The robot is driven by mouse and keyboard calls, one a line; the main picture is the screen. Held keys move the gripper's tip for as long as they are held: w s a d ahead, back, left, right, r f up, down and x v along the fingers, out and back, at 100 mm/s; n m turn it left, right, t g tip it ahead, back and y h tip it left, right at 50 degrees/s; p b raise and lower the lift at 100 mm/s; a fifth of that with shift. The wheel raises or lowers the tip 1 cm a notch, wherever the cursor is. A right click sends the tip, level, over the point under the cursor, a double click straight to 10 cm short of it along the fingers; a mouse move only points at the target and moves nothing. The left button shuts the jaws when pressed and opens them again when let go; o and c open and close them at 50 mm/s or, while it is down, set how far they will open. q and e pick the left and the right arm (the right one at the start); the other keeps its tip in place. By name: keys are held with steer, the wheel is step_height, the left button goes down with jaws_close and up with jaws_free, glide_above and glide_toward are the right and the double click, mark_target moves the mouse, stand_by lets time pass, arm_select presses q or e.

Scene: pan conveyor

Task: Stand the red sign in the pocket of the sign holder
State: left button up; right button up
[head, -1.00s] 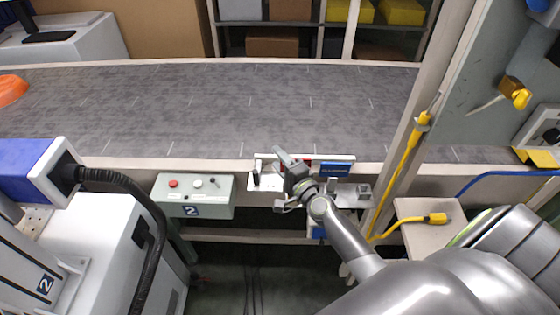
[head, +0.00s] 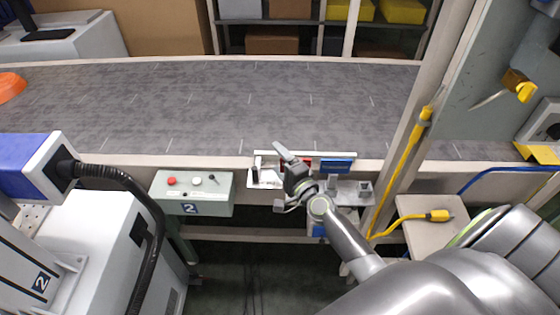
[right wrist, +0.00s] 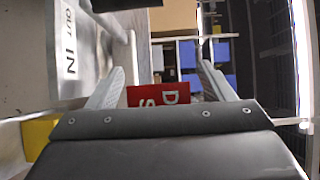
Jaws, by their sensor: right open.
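The red sign (right wrist: 158,94) stands between the two fingers of my right gripper (right wrist: 162,70) in the right wrist view, with white letters on its face. The fingers are spread with a gap on each side of it. In the head view the right gripper (head: 279,178) is over the ledge at the conveyor's near edge. There it hides most of the red sign, and only a bit of red shows. A blue sign (head: 337,165) stands just right of it. I cannot make out the sign holder's pocket clearly. My left gripper is not in view.
The conveyor belt (head: 220,100) runs behind the ledge. A control box (head: 192,193) with buttons is to the left. A post with a yellow cable (head: 408,150) stands to the right. A panel marked IN and OUT (right wrist: 78,50) is at the left in the right wrist view.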

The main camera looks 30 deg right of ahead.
steer(key=s+d+b, duration=0.1)
steer(key=s+b, duration=0.3)
steer(key=s, duration=1.3)
steer(key=shift+s, duration=0.2)
